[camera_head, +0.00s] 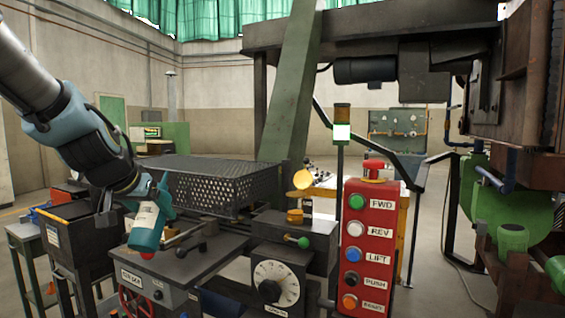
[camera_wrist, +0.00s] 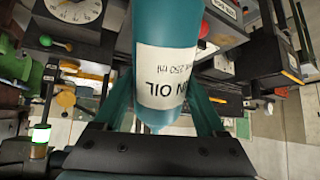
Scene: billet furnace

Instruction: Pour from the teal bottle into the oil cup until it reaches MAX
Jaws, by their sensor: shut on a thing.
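The teal bottle (camera_head: 144,238) with a white label hangs at the left of the head view, leaning a little. It fills the middle of the wrist view (camera_wrist: 165,20), where its label (camera_wrist: 167,75) reads upside down and ends in "OIL". My gripper (camera_wrist: 165,115) is shut on the bottle, with a teal finger on each side. A small brass-coloured fitting (camera_head: 295,216), which may be the oil cup, sits on a dark block right of the bottle. The MAX mark and any oil level cannot be made out.
A dark machine box with levers (camera_head: 170,268) lies below the bottle. A perforated metal basket (camera_head: 215,185) stands behind it. A dial box (camera_head: 275,283) and a red button panel (camera_head: 367,245) stand to the right. The space directly above the brass fitting looks clear.

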